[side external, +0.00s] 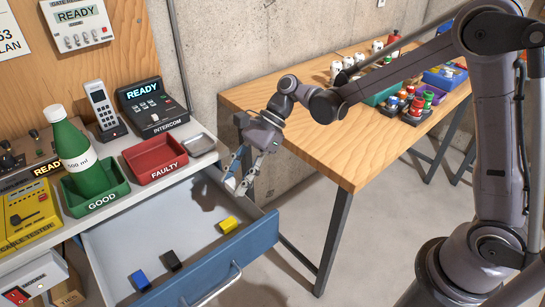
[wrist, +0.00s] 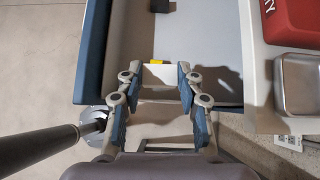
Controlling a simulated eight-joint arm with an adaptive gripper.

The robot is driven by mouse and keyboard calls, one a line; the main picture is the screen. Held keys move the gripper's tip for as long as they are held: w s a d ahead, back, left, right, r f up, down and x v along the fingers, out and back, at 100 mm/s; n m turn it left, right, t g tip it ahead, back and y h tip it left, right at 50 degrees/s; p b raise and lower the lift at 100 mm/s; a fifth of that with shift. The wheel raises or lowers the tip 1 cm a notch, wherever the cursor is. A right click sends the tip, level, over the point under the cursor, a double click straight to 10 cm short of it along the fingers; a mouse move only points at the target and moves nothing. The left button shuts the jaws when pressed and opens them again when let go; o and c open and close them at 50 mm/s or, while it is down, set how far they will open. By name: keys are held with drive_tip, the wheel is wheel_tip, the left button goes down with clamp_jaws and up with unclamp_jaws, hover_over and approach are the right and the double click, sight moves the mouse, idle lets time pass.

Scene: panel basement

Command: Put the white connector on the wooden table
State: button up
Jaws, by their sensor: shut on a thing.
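My gripper (side external: 243,184) points down above the right side of the open drawer (side external: 150,235). In the wrist view my gripper (wrist: 158,78) has its two fingers closed on the sides of a white block, the white connector (wrist: 158,75). The connector is held at the fingertips, and the fingers mostly hide it in the side view. The wooden table (side external: 335,150) stands to the right of the drawer, behind my gripper. Its near left part is bare.
A yellow block (side external: 228,225), a black block (side external: 173,261) and a blue block (side external: 140,281) lie in the drawer. The green GOOD bin (side external: 95,197) and red FAULTY bin (side external: 155,160) stand on the counter. Several cans and bins (side external: 408,105) crowd the table's far part.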

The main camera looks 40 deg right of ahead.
drive_tip(key=shift+d+r, duration=0.25)
drive_tip(key=shift+r, duration=0.15)
wheel_tip(320, 180, up, 11)
drive_tip(key=w+d+m+t+h, duration=0.1)
drive_tip(key=w+d+m+t, duration=0.25)
drive_tip(key=w+d, duration=0.6)
drive_tip(key=w+d+m+t+h, duration=0.15)
drive_tip(key=w+d+m, duration=0.4)
drive_tip(key=d, duration=0.75)
drive_tip(key=w+d+m+t+h, duration=0.1)
drive_tip(key=w+d+m+t, duration=0.1)
drive_tip(key=d, duration=1)
drive_tip(key=w+d+m+t+h, duration=0.2)
drive_tip(key=w+d+m, duration=0.1)
drive_tip(key=d, duration=0.8)
drive_tip(key=w+a+f, duration=0.2)
drive_tip(key=f, duration=0.2)
drive_tip(key=w+a+f, duration=0.3)
drive_tip(key=f, duration=0.1)
drive_tip(key=w+a+f, duration=0.2)
drive_tip(key=w+f, duration=0.1)
drive_tip(key=f, duration=0.1)
drive_tip(key=shift+a, duration=0.3)
drive_tip(key=shift+f, duration=2.05)
drive_tip(key=shift+f, duration=0.1)
